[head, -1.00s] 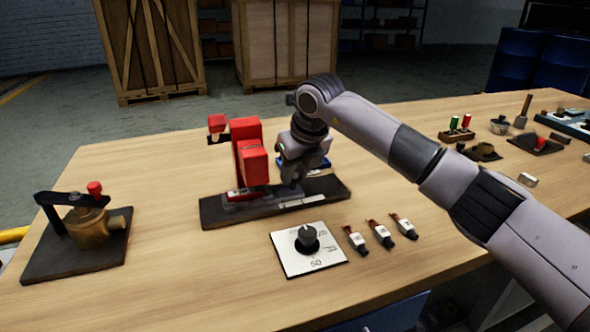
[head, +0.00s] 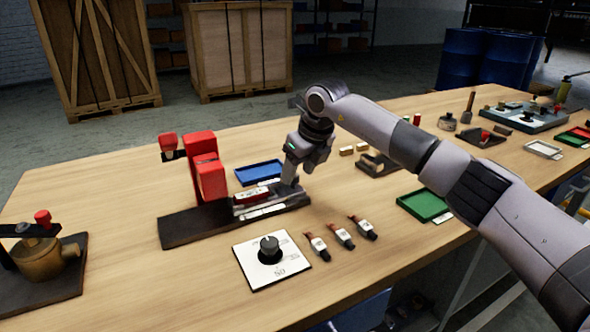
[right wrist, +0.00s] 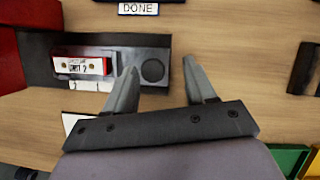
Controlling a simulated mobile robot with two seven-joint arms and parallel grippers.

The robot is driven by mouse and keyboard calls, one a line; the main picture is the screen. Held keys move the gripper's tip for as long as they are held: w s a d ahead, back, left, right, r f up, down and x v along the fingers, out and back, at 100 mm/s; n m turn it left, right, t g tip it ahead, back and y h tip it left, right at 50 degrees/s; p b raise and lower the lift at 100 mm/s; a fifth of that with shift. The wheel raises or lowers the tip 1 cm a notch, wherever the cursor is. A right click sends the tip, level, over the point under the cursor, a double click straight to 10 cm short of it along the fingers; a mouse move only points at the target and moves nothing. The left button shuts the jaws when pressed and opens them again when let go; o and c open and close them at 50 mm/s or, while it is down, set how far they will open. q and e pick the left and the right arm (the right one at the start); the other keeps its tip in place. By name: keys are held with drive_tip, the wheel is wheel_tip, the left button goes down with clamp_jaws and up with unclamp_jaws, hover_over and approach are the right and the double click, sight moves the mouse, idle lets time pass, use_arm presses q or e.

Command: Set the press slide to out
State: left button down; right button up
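The red press (head: 207,170) stands on a dark base plate (head: 185,231). Its grey slide (head: 262,200) carries a red and white labelled part and sits to the right of the red press head, clear of it. In the right wrist view the labelled part (right wrist: 82,67) lies left of my fingers. My right gripper (head: 290,180) is low over the right end of the base. In the wrist view my right gripper (right wrist: 159,64) has its fingers apart with nothing between them but base and a dark disc. The left finger is near the slide's right end; contact is unclear. My left gripper is out of view.
A blue tray (head: 260,172) lies behind the slide. A dial plate (head: 271,262) and several small red-and-white parts (head: 341,235) lie in front. A green tray (head: 423,205) is to the right. A brass valve fixture (head: 40,258) is at the left.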

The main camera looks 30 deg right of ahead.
drive_tip(key=shift+a, duration=0.1)
drive_tip(key=shift+s+r, duration=0.1)
drive_tip(key=shift+r, duration=0.15)
drive_tip(key=v, duration=0.6)
drive_tip(key=shift+s+r, duration=0.2)
drive_tip(key=shift+r, duration=0.1)
